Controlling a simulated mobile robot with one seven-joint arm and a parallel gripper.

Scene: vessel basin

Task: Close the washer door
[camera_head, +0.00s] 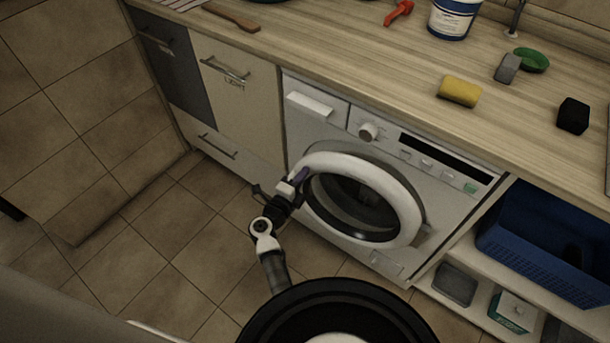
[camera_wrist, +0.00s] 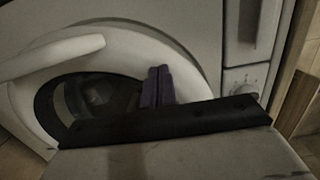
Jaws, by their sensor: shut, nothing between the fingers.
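The washer (camera_head: 330,128) is a white front-loader under the counter. Its round door (camera_head: 392,186) has a thick white ring and dark glass. The ring stands off the washer front, with a darker grey rim showing behind its upper right, so the door looks slightly ajar. My gripper (camera_head: 303,174) is at the door's upper left edge, its purple fingers shut and empty. In the wrist view the fingers (camera_wrist: 157,72) show close together in front of the white ring (camera_wrist: 190,78) and dark glass (camera_wrist: 95,98). Whether they touch the door is unclear.
Cabinets with bar handles (camera_head: 225,70) stand left of the washer. A shelf with a blue basket (camera_head: 530,250) is at its right. The counter above holds a yellow sponge (camera_head: 459,91) and other items. The tiled floor (camera_head: 150,235) at left is clear.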

